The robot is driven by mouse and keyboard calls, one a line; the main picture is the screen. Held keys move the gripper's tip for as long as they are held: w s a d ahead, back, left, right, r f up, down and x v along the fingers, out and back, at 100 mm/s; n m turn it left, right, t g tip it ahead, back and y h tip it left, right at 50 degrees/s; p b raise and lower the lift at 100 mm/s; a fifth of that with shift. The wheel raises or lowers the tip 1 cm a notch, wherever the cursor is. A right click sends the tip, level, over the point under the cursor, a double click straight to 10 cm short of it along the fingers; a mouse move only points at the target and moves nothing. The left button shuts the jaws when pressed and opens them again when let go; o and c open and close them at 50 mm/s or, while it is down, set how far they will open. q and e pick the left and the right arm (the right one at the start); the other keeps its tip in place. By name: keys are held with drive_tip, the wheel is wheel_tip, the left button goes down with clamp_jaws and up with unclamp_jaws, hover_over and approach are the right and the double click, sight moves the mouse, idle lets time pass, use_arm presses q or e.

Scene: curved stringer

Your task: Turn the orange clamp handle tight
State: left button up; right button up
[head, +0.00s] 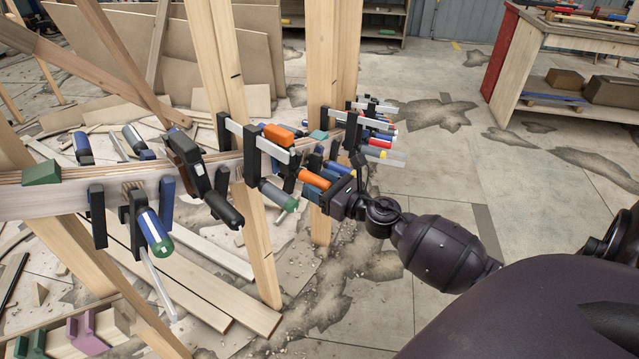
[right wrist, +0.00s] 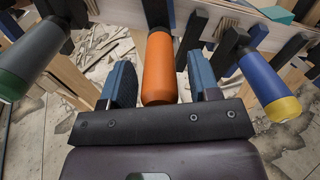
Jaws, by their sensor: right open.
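The orange clamp handle (right wrist: 160,68) stands between the two blue-lined fingers of my right gripper (right wrist: 159,80) in the right wrist view. The fingers are open, one on each side, with visible gaps to the handle. In the head view my right gripper (head: 325,183) reaches in from the right to the clamps on the curved wooden stringer (head: 75,192). The orange handle (head: 314,179) shows there partly, close to the fingers. The handle's upper end meets a dark clamp part in the right wrist view. My left gripper is not in view.
A green-ended grey handle (right wrist: 32,58) and a yellow-ended blue handle (right wrist: 268,85) flank the orange one. Several other clamps crowd the stringer. Upright wooden posts (head: 258,245) stand below and behind. The floor at right is open, with a red-sided workbench (head: 500,55) farther back.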

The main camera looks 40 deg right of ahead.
drive_tip(key=shift+w, duration=0.15)
drive_tip(key=c, duration=0.9)
